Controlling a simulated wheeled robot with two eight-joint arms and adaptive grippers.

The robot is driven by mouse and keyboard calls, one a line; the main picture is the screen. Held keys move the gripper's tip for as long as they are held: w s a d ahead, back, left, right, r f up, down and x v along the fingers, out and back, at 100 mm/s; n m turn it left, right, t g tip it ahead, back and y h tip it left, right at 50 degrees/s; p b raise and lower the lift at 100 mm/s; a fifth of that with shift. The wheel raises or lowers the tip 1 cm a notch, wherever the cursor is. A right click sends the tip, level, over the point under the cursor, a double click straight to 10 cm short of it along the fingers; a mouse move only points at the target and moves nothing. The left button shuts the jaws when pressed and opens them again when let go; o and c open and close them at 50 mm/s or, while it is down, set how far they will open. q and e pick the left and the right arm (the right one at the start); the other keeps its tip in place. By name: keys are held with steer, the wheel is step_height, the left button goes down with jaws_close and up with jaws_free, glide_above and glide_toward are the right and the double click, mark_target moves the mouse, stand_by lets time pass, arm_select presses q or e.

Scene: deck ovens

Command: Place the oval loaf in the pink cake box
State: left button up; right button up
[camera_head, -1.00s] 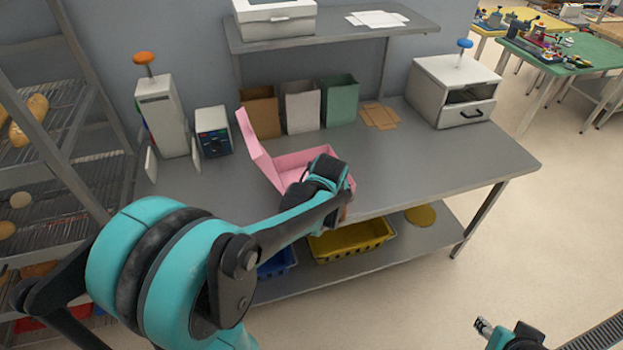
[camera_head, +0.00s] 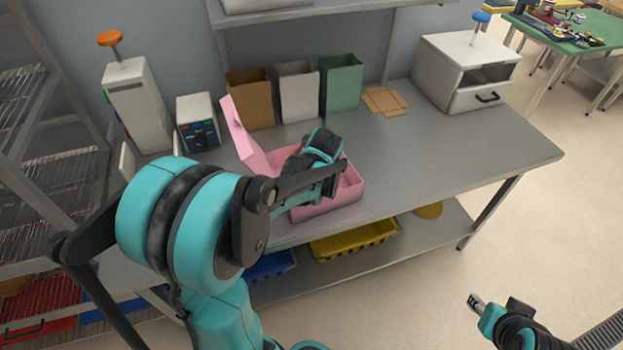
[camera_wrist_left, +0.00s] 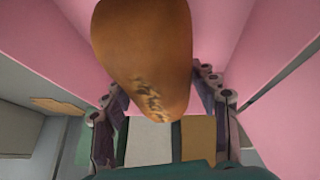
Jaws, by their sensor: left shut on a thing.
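The pink cake box (camera_head: 335,203) stands on the grey workbench with its lid (camera_head: 238,135) raised at the left. My left gripper (camera_wrist_left: 155,88) is shut on the brown oval loaf (camera_wrist_left: 145,45), with one finger on each side. In the left wrist view, pink box walls (camera_wrist_left: 55,60) show on both sides of the loaf. In the head view, my left wrist is above the box and hides most of the loaf. I cannot tell whether the loaf touches the box floor. My right gripper (camera_head: 476,301) is low at the right, away from the bench, with nothing visible in it.
Brown, white and green bags (camera_head: 341,85) stand behind the box. A white drawer unit (camera_head: 467,72) is at the back right. A small white machine (camera_head: 198,123) stands left of the bags. A yellow crate (camera_head: 355,241) is on the lower shelf. The bench's right side (camera_head: 470,150) is clear.

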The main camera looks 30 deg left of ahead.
arm_select(q)
step_height(320, 180, down, 3)
steer(key=shift+f+b, duration=0.2)
steer(key=shift+b, duration=0.55)
steer(key=shift+s+f, duration=0.1)
steer(key=o, duration=1.3)
